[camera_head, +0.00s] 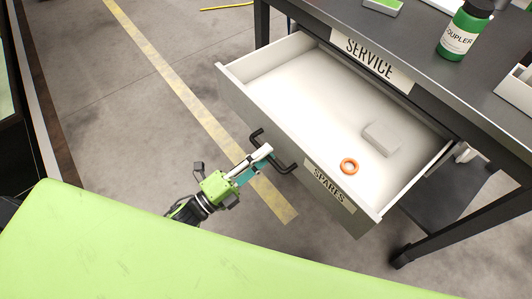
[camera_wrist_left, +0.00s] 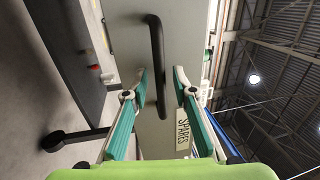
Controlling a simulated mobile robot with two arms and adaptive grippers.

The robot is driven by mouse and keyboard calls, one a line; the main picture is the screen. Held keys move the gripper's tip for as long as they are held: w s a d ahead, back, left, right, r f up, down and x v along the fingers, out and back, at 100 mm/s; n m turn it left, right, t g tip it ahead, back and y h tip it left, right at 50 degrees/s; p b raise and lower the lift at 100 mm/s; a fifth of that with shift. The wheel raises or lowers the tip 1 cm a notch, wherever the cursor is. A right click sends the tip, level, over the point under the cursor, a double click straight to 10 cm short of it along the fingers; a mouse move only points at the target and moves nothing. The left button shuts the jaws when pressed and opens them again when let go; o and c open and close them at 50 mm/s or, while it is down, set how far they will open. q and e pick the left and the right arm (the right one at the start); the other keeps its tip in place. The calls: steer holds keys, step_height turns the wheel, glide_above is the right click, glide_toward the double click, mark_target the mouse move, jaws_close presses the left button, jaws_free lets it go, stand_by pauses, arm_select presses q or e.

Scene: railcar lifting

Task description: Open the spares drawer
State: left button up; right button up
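The spares drawer (camera_head: 245,105) is pulled out from under the dark table, its white inside showing. It holds an orange ring (camera_head: 349,166) and a pale grey block (camera_head: 381,138). Its front carries a SPARES label (camera_head: 329,186) and a black bar handle (camera_head: 284,167). The handle also shows in the left wrist view (camera_wrist_left: 157,60). My left gripper (camera_head: 266,156) is at the handle. In the left wrist view its fingers (camera_wrist_left: 160,78) stand on either side of the bar with gaps, so it is open around it. My right gripper is not in view.
The table (camera_head: 420,25) bears a green COUPLER bottle (camera_head: 465,30), a green-topped tray (camera_head: 383,5) and a light bin (camera_head: 517,88) at right. A SERVICE label (camera_head: 371,59) is above the drawer. Free floor with a yellow line (camera_head: 180,85) lies left of the drawer.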

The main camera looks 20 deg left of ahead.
arm_select(q)
steer(key=v, duration=1.1)
steer(key=shift+w, duration=0.15)
